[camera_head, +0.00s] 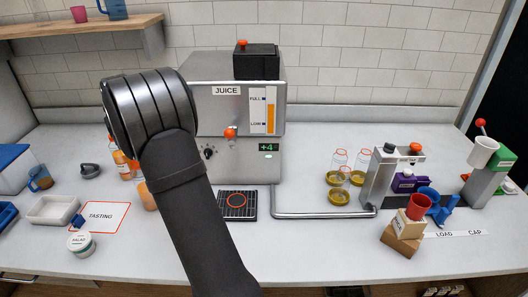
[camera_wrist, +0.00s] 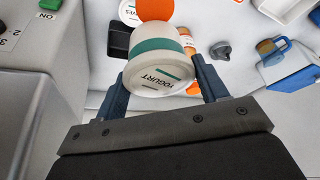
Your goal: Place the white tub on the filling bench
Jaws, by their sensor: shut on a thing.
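A white tub with a green band and a lid marked YOGURT (camera_wrist: 160,70) is in the wrist view, tilted, its lid towards the camera. My gripper (camera_wrist: 158,76) is shut on it, one dark blue finger on each side. In the head view my arm hides the gripper and the tub. A steel stand (camera_head: 380,180) with a small sign too blurred to read stands on the counter at the right. LOAD and CAP labels lie on the counter (camera_head: 455,234) there. I cannot tell which part is the filling bench.
A steel JUICE machine (camera_head: 212,110) stands behind my arm, with a drip grate (camera_head: 224,214) in front. Several glass jars (camera_head: 339,197), a red cup (camera_head: 418,206) on blocks and a purple device (camera_head: 405,184) crowd the right. A TASTING mat (camera_head: 103,218) lies left.

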